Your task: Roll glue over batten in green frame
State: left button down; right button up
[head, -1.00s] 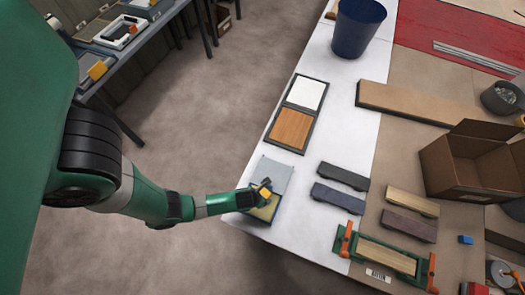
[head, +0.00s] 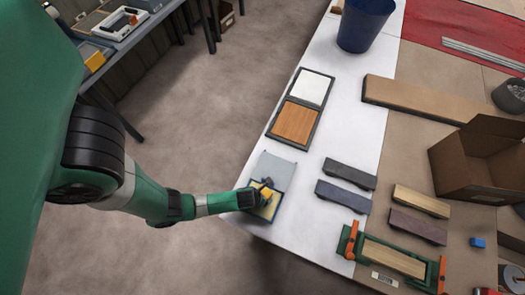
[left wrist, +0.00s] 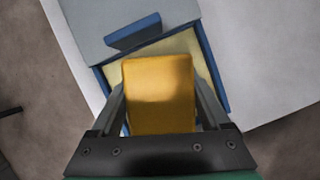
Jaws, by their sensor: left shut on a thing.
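My left gripper (head: 264,197) is shut on an orange block-like handle (left wrist: 160,95), over the glue tray (head: 277,168). The tray has a grey flat part and a blue-rimmed well with a pale yellow floor (left wrist: 185,47). A blue bar (left wrist: 133,31) shows just beyond the handle in the left wrist view. The handle hides what lies beneath it, so I cannot tell whether a roller touches the glue. The green frame (head: 347,240) lies at the lower right, with a pale wood batten (head: 394,257) in it and an orange clamp at each end. My right gripper is not in view.
Two dark battens (head: 349,174) lie between tray and frame, with a tan one (head: 421,202) and a brown one (head: 417,227) to their right. A framed panel (head: 295,122), a blue bin (head: 365,22) and an open cardboard box (head: 485,165) stand farther back.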

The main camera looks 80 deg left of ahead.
aim_at(264, 192)
pick_arm(q)
jog(key=shift+f+b, duration=0.45)
jog(key=shift+f, duration=0.1)
dwell(0.6)
jog(key=shift+s+f, duration=0.1)
jog(key=shift+f, duration=0.05)
dwell(0.9)
notch_tip(264, 192, up, 7)
jog(key=p, duration=0.8)
